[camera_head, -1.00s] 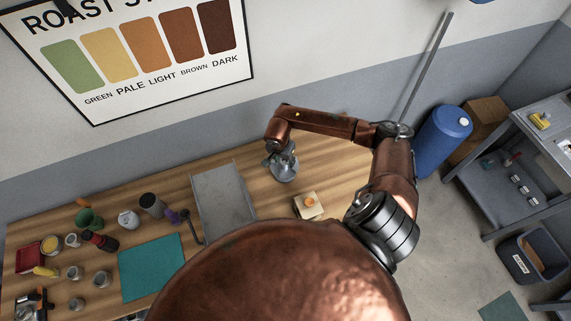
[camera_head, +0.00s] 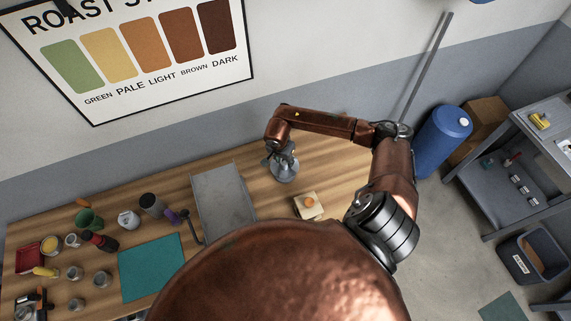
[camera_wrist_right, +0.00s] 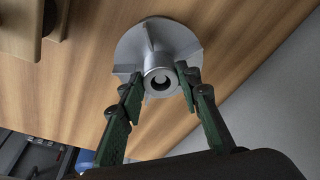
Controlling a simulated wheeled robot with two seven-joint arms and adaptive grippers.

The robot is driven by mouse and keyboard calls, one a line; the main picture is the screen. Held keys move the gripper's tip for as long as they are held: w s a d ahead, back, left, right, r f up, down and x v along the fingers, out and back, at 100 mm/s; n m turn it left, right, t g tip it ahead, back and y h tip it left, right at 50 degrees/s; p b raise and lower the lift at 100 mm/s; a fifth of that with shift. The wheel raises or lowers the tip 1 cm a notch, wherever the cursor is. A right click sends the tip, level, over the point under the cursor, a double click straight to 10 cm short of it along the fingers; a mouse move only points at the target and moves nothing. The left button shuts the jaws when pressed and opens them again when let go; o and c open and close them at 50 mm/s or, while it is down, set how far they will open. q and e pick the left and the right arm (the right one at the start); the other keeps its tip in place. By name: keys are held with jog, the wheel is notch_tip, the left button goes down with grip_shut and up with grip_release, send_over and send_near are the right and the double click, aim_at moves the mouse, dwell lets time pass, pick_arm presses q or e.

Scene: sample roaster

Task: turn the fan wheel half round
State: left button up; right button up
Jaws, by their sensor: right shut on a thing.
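The fan wheel (camera_head: 284,173) is a grey metal disc with upright vanes and a round central hub. It rests on the wooden table, right of the grey metal plate. In the right wrist view the wheel (camera_wrist_right: 137,44) shows from above with its hub towards the camera. My right gripper (camera_wrist_right: 160,82) is shut on the wheel, its green fingers on either side of the hub among the vanes. In the head view the right gripper (camera_head: 280,154) is over the wheel and partly hides it. My left gripper is not in view.
A grey metal plate (camera_head: 222,192) lies left of the wheel. A small pale block with an orange knob (camera_head: 309,203) stands in front of it to the right. A teal mat (camera_head: 152,267) and several cups and jars are at the left. A blue barrel (camera_head: 443,138) stands beyond the table.

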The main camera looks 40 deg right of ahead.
jog(key=m, duration=0.3)
jog(key=m+g, duration=0.1)
jog(key=m, duration=0.3)
jog(key=shift+w, duration=0.2)
jog(key=m+g, duration=0.1)
jog(key=m, duration=0.3)
jog(key=shift+w+m, duration=0.1)
jog(key=shift+m, duration=0.3)
jog(key=m, duration=0.3)
jog(key=shift+g+y, duration=0.3)
jog(key=o, duration=1)
jog(key=shift+r+p, duration=1.9)
jog(key=shift+r, duration=1.65)
